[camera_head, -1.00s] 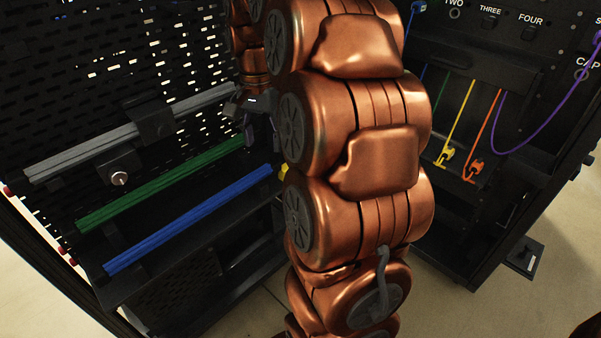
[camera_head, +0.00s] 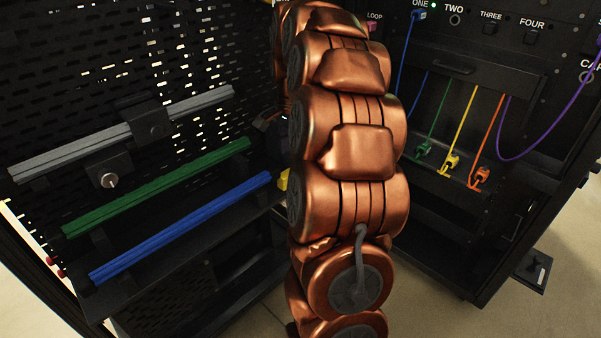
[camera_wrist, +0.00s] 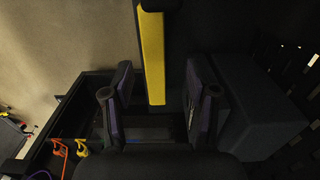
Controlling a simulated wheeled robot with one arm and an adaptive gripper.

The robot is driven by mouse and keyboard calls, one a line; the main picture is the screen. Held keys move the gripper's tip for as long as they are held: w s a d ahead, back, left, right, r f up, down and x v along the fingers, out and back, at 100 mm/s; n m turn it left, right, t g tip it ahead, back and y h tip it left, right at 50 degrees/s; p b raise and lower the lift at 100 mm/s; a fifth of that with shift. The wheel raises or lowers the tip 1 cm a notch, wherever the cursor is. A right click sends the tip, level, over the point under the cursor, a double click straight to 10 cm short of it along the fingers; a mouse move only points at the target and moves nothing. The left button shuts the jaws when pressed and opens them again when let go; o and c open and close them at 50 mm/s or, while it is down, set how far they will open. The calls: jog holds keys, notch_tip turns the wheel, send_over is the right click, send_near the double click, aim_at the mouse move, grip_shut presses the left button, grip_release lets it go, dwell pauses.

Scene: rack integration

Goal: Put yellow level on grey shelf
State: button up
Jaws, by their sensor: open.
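A yellow bar, likely the yellow level (camera_wrist: 152,55), runs down from the top of the wrist view, and its near end lies between the fingers of my gripper (camera_wrist: 158,98). The fingers are spread, with a gap on both sides; I see no grip on it. In the head view a small yellow patch (camera_head: 283,180) shows beside my arm, which hides the rest. A grey bar (camera_head: 75,156) is mounted on the perforated panel at left. I cannot tell for certain which part is the grey shelf. My gripper is mostly hidden behind my arm in the head view.
A green bar (camera_head: 150,190) and a blue bar (camera_head: 180,228) sit below the grey one. Coloured cables hang at the right cabinet, with a yellow plug (camera_head: 450,164) and a purple cable (camera_head: 540,145).

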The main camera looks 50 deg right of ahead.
jog(key=shift+s+d+f+b, duration=0.2)
jog(key=shift+f+b, duration=0.1)
jog(key=shift+f, duration=1.15)
jog(key=shift+s+d+f+b, duration=0.15)
jog(key=shift+f+b, duration=0.15)
jog(key=shift+f, duration=1.15)
jog(key=shift+a, duration=0.1)
grip_shut()
